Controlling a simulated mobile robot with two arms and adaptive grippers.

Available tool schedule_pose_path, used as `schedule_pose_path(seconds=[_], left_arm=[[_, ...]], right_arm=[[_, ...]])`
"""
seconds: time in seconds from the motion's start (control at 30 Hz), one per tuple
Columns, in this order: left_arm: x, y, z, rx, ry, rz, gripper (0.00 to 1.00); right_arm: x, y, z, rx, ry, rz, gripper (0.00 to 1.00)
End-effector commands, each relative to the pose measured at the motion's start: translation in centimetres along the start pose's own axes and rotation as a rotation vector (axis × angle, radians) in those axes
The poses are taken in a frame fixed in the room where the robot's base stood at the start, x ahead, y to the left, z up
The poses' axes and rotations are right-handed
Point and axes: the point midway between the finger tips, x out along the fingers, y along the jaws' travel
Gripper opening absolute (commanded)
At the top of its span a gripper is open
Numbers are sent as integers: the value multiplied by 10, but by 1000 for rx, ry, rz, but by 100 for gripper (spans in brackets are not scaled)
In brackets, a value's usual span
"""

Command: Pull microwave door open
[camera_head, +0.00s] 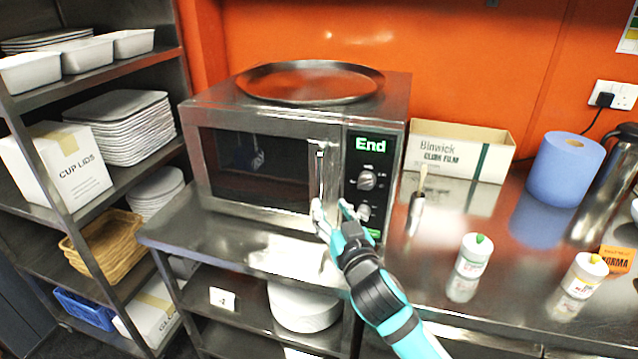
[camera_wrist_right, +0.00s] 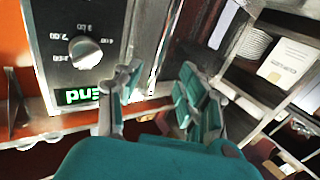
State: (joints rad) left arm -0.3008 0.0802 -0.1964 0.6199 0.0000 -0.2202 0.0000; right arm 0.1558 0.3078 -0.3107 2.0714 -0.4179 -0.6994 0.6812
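The microwave (camera_head: 300,135) is a steel box on the metal counter, with a dark door window (camera_head: 255,165) and a control panel at its right showing "End". Its door looks shut. The vertical door handle (camera_head: 317,165) is at the door's right edge. My right gripper (camera_head: 334,208) is at the handle's lower end, in front of the door's edge and the panel. In the right wrist view its fingers (camera_wrist_right: 155,95) are apart, with the metal handle strip (camera_wrist_right: 164,50) seen between them. I cannot tell whether they touch it. My left gripper is not in view.
A round metal tray (camera_head: 310,82) lies on the microwave. To the right stand a cling film box (camera_head: 460,150), a blue paper roll (camera_head: 567,170), a brush and two bottles. A shelf rack (camera_head: 85,200) with plates is at the left. The counter (camera_head: 235,238) is clear before the door.

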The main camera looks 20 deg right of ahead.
Motion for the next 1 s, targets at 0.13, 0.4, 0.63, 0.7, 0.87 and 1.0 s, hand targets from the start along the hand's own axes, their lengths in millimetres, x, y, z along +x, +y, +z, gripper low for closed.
schedule_pose_path(seconds=[0.13,0.4,0.63,0.7,0.87,1.0], left_arm=[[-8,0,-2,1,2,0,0],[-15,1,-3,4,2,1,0],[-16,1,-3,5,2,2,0],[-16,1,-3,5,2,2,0],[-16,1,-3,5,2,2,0],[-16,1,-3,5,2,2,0]], right_arm=[[35,0,-3,-2,0,1,40],[79,0,-1,-1,0,1,40],[92,0,0,0,-1,0,40],[93,0,1,0,-2,0,40],[92,0,1,0,-1,0,40],[92,0,1,0,-1,0,24]])
